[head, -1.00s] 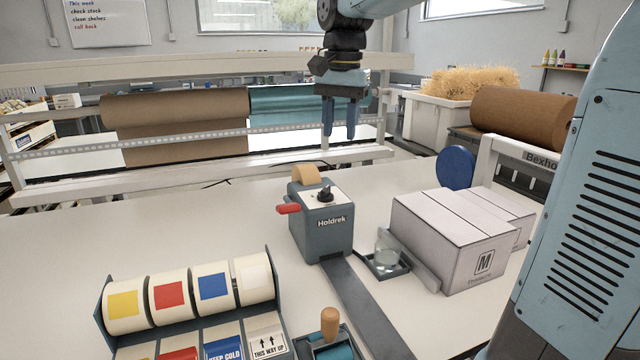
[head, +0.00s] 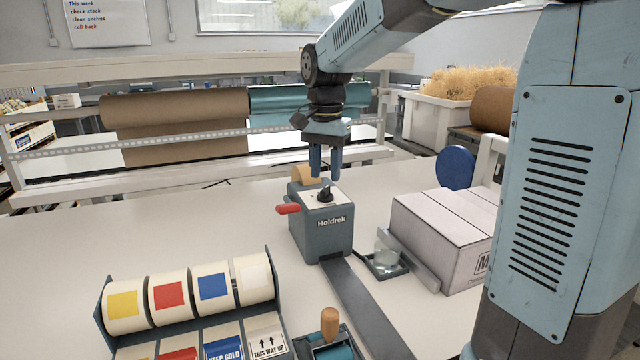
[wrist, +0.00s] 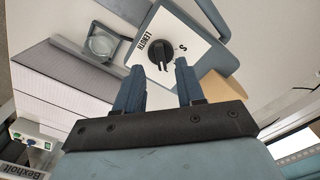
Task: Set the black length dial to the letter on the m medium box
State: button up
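The black length dial (head: 325,196) sits on the white top plate of the grey Holdrek dispenser (head: 325,240). In the wrist view the dial (wrist: 160,52) has LENGTH on one side and an S on the other; other letters and its exact setting are unclear. My gripper (head: 325,176) points down just above the dial. Its two blue fingers are apart and empty, and in the wrist view the dial shows just beyond the gap between the fingertips (wrist: 160,70). The white carton (head: 445,225) bears an M label (head: 483,263), partly hidden by my arm.
A red lever (head: 288,208) sticks out of the dispenser's left side and a tan tape roll (head: 306,173) stands behind the dial. A small tray with a glass (head: 387,262) is to the right. A rack of coloured label rolls (head: 165,295) stands front left. Bare table lies left.

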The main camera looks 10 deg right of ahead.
aim_at(326, 188)
jog(key=shift+f, duration=1.95)
grip_shut()
